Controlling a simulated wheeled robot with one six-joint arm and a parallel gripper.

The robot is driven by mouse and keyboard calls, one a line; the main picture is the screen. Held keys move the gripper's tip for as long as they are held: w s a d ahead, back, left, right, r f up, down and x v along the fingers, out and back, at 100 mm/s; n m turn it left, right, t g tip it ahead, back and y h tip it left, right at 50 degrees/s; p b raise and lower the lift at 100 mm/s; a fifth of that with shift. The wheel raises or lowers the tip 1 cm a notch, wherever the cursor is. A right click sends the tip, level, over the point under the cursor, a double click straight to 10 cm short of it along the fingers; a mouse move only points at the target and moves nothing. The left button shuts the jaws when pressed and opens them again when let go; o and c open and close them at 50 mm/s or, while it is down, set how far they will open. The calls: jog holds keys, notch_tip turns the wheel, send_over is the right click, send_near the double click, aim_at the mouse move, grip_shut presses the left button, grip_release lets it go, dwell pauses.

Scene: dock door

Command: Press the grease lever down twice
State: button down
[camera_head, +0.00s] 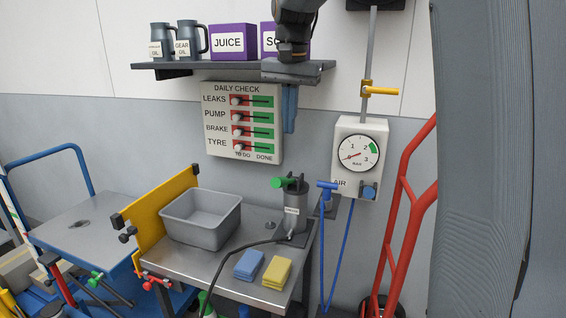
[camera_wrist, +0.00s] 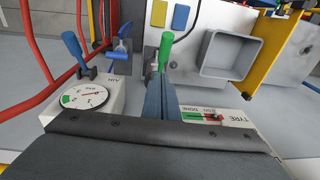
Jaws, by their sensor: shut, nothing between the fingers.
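The grease pump (camera_head: 295,208) is a dark grey cylinder with a label, standing upright at the back right of the metal bench. Its lever ends in a green grip (camera_head: 280,183) that points left. In the wrist view the green grip (camera_wrist: 165,50) shows just beyond the fingertips. My gripper (camera_head: 289,131) is shut and empty, fingers pointing down. It hangs above the pump in front of the board's right edge, apart from the lever in the head view. In the wrist view my gripper (camera_wrist: 163,80) hides most of the pump body.
A shelf (camera_head: 215,70) with jugs and purple boxes is behind my wrist. The daily check board (camera_head: 243,158) is close left. The air gauge box (camera_head: 343,185) and a blue-handled valve (camera_head: 328,186) are right. A grey bin (camera_head: 203,235) and blue and yellow sponges (camera_head: 276,272) occupy the bench.

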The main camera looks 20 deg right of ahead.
jog(key=p, duration=0.2)
send_over(283, 178)
jog(key=d, duration=0.1)
jog(key=f, duration=0.8)
jog(key=shift+w+d, duration=0.2)
jog(key=shift+w, duration=0.15)
jog(key=shift+s+a+f+p, duration=0.15)
jog(key=shift+a+f, duration=0.1)
jog(key=shift+f, duration=0.25)
jog(key=shift+s+a+f+p, duration=0.15)
jog(key=shift+a+f, duration=0.1)
jog(key=shift+f, duration=0.25)
jog(key=shift+a+f, duration=0.25)
jog(key=shift+f, duration=0.35)
jog(key=shift+s+f, duration=0.1)
